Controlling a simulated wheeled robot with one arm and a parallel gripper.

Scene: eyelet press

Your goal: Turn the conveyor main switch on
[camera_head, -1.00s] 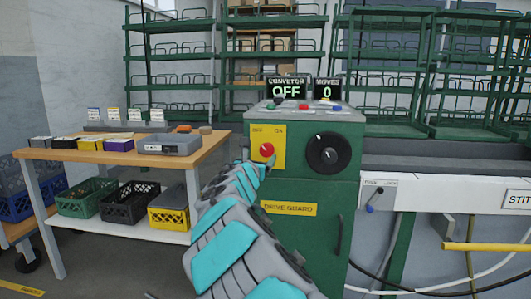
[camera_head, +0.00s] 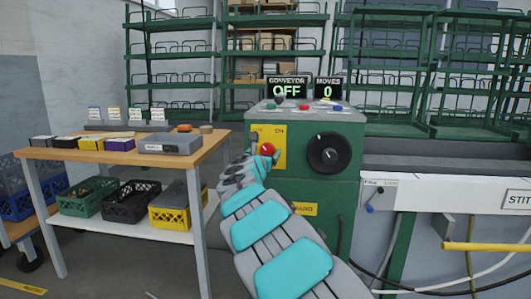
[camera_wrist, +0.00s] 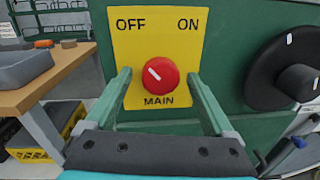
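The main switch is a red round knob (camera_wrist: 160,77) on a yellow plate (camera_wrist: 128,46) marked OFF at left, ON at right and MAIN below. Its white mark points up and left, toward OFF. In the head view the red knob (camera_head: 267,149) shows on the green cabinet front, partly hidden by my arm. My gripper (camera_wrist: 158,88) is open, its two green fingers on either side of the knob with gaps; I cannot tell how far their tips are from the plate. The display (camera_head: 286,87) reads CONVEYOR OFF.
A large black dial (camera_head: 328,153) sits right of the switch, with another display (camera_head: 327,88) reading MOVES 0 above. A wooden bench (camera_head: 60,153) with boxes and crates stands at left. A white rail (camera_head: 430,195) runs at right.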

